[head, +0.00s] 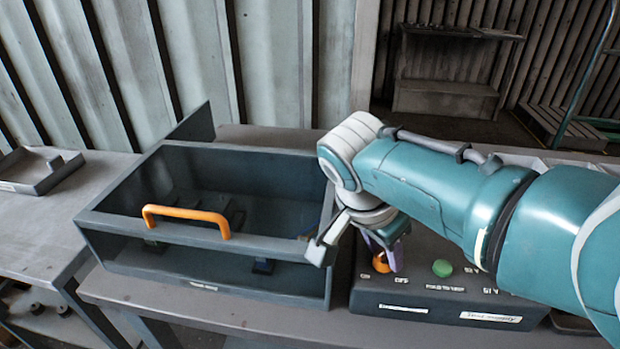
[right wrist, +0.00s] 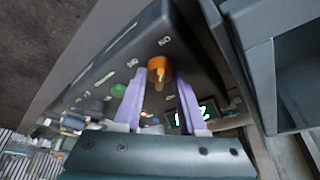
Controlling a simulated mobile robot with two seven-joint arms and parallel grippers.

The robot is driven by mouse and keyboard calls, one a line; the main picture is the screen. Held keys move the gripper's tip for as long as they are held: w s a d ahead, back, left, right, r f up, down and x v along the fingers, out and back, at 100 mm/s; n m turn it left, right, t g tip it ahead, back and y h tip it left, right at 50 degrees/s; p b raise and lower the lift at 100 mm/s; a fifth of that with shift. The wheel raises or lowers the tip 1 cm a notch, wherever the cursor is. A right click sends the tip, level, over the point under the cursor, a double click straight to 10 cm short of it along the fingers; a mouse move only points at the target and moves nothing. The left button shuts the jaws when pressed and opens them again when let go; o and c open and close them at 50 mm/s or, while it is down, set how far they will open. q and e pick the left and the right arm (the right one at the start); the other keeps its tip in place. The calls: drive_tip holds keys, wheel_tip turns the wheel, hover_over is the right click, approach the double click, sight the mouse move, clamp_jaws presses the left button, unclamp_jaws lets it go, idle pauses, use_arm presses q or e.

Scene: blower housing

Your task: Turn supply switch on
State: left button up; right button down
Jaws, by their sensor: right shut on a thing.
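The supply switch appears to be the orange knob (head: 380,264) on the dark control box (head: 430,291). It also shows in the right wrist view (right wrist: 159,68), with small white letters around it that are hard to read. My right gripper (head: 384,258) reaches down over the box, and its two purple fingers sit on either side of the knob, shut on it. In the right wrist view the fingertips (right wrist: 160,82) flank the knob's raised grip. A green button (head: 442,268) stands right of the knob. My left gripper is not in view.
A dark open-topped housing (head: 120,238) with an orange handle (head: 187,212) stands left of the control box, close to my right gripper. A grey tray (head: 36,180) lies on the bench (head: 60,225) at far left. My right arm covers the area behind the control box.

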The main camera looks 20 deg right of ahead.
idle(0.3)
drive_tip(key=shift+c, duration=2.3)
unclamp_jaws()
drive_tip(key=shift+r, duration=0.35)
drive_tip(key=p+v, duration=0.2)
drive_tip(key=v, duration=0.7)
drive_tip(key=shift+a+p, duration=0.2)
drive_tip(key=shift+p, duration=0.15)
